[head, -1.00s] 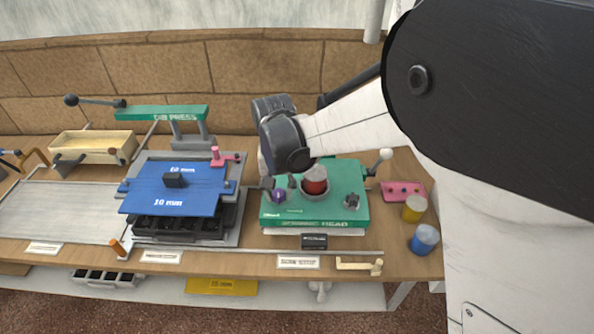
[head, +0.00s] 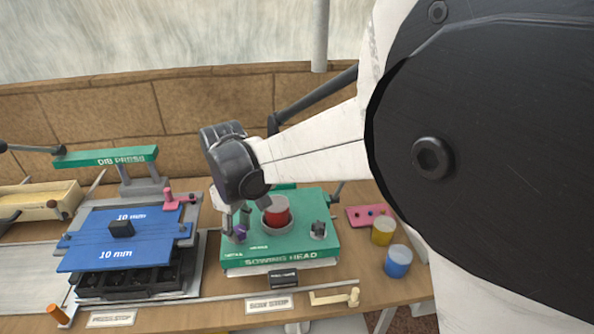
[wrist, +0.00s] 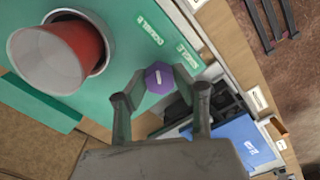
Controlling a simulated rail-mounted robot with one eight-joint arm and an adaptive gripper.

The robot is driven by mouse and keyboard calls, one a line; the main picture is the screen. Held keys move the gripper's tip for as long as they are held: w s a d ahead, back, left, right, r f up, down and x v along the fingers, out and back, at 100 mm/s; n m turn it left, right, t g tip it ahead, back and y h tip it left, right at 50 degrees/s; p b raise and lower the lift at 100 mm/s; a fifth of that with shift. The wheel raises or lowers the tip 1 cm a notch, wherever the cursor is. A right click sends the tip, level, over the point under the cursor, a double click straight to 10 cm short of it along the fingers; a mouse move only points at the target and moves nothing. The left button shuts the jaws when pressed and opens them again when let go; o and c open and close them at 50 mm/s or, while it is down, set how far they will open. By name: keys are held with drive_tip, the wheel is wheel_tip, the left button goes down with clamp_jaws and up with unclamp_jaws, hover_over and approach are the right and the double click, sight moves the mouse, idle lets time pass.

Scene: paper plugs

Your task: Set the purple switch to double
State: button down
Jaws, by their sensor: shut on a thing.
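The purple switch (wrist: 159,77) is a hexagonal knob with a white mark on top. It sits on the green sowing head (wrist: 120,55) beside the printed words SINGLE and DOUBLE. I cannot tell which word its mark points to. My gripper (wrist: 163,90) is shut on the purple switch, one finger on each side. In the head view the switch (head: 240,232) shows at the left front of the sowing head (head: 290,242), partly hidden by my gripper (head: 236,222).
A red cup (head: 276,212) stands in a round socket right of the switch, with a dark knob (head: 318,230) further right. A blue 10 mm plate (head: 100,253) lies to the left. Yellow (head: 383,231) and blue (head: 398,261) pots stand at the right.

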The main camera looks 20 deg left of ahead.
sight(239, 229)
drive_tip(key=shift+n+b, duration=0.4)
drive_tip(key=shift+n, duration=0.8)
drive_tip(key=c, duration=1.4)
unclamp_jaws()
wheel_tip(239, 229, up, 6)
drive_tip(key=shift+r, duration=0.15)
drive_tip(key=shift+s+r, duration=0.2)
drive_tip(key=shift+r, duration=0.45)
